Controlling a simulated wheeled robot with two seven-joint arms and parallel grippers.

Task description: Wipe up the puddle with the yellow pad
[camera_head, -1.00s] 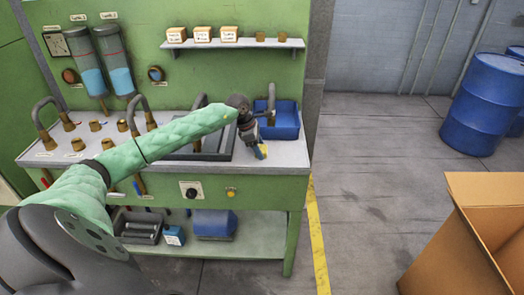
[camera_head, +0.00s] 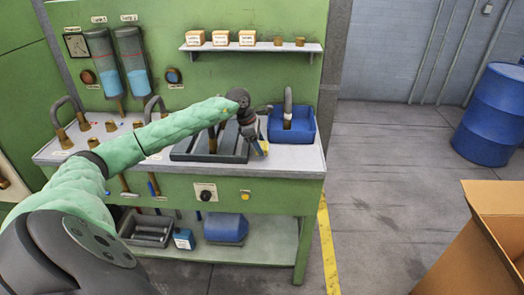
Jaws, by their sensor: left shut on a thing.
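My left arm reaches across the green workbench, and its dark gripper (camera_head: 259,142) points down over the worktop. The gripper is shut on the yellow pad (camera_head: 265,147), of which only a small edge shows. The pad is low, at or close to the worktop between the dark tray and the front right corner; I cannot tell whether it touches the surface. I cannot make out the puddle in this view. My right gripper is out of view.
A dark tray (camera_head: 182,154) lies left of the gripper. A blue bin (camera_head: 302,132) stands just behind it to the right. The worktop's right front (camera_head: 300,160) is bare. A cardboard box (camera_head: 465,255) and blue barrel (camera_head: 490,115) stand right on the floor.

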